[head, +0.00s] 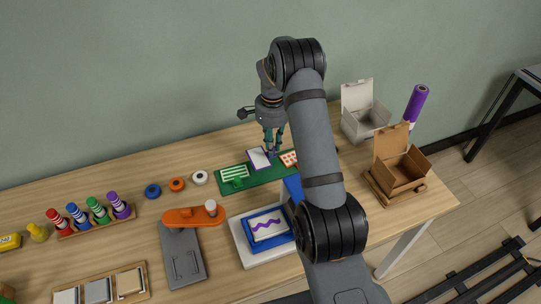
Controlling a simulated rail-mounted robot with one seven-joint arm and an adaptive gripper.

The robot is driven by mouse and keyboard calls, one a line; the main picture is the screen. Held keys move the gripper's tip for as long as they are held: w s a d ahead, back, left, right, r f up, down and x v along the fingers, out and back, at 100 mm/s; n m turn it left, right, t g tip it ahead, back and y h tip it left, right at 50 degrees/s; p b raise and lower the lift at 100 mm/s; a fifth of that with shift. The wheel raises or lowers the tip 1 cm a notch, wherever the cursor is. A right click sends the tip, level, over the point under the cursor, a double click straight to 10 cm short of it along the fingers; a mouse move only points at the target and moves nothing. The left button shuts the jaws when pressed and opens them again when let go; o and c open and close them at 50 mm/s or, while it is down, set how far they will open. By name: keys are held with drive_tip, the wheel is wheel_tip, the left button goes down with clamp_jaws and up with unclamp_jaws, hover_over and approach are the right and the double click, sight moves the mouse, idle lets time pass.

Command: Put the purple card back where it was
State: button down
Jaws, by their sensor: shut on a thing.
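The purple card (258,159), white-faced with a purple border, is at the green board (259,178), between a green-striped card (233,172) and an orange-patterned card (289,158). My gripper (273,150) points down at the purple card's right edge and is shut on it. The card looks tilted upright. I cannot tell whether its lower edge touches the board. A blue tray (254,241) on a white base holds a pale sheet with a purple wavy line (268,224).
My arm hides part of the table to the right of the board. An open white box (363,122), a purple roll (416,103) and an open cardboard box (397,176) stand at right. Tape rolls (177,184) lie left of the board. An orange-armed grey device (183,260) stands front left.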

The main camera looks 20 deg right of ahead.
drive_tip(key=shift+f+p, duration=0.3)
drive_tip(key=shift+f, duration=1.85)
drive_tip(key=shift+f, duration=0.25)
drive_tip(key=c, duration=1.7)
unclamp_jaws()
drive_tip(key=shift+r, duration=0.1)
drive_tip(key=shift+o, duration=0.2)
wheel_tip(320, 180, up, 12)
drive_tip(key=shift+r+b, duration=0.2)
drive_tip(key=shift+b, duration=0.5)
